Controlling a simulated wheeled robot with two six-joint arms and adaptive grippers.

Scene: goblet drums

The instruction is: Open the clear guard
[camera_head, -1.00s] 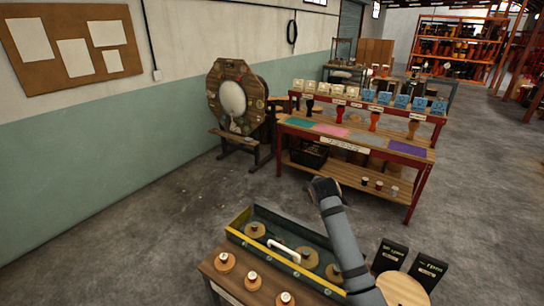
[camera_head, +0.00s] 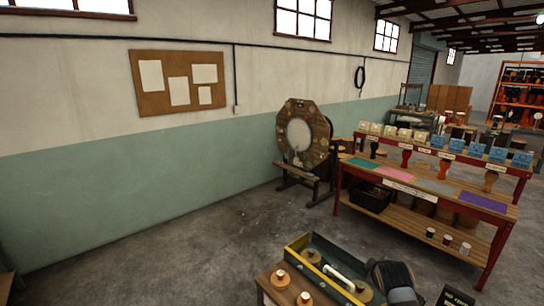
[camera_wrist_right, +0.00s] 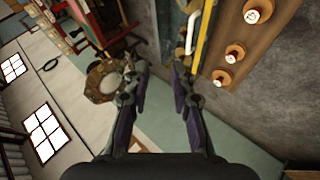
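A dark box with yellow edges (camera_head: 294,246) stands on a wooden bench at the bottom of the head view. A white bar handle (camera_head: 340,275) lies across it; the handle also shows in the right wrist view (camera_wrist_right: 190,33). The clear pane itself is hard to make out. My right gripper (camera_wrist_right: 158,88) is open and empty, its two fingers well apart in the right wrist view. The handle is ahead of the right-hand finger, apart from it. In the head view my right arm's dark end is just right of the handle, hiding part of the box. My left gripper is not in view.
A red-framed table (camera_head: 460,198) with goblet drums stands behind right. An octagonal wooden board (camera_head: 303,136) stands by the wall. The floor left is clear.

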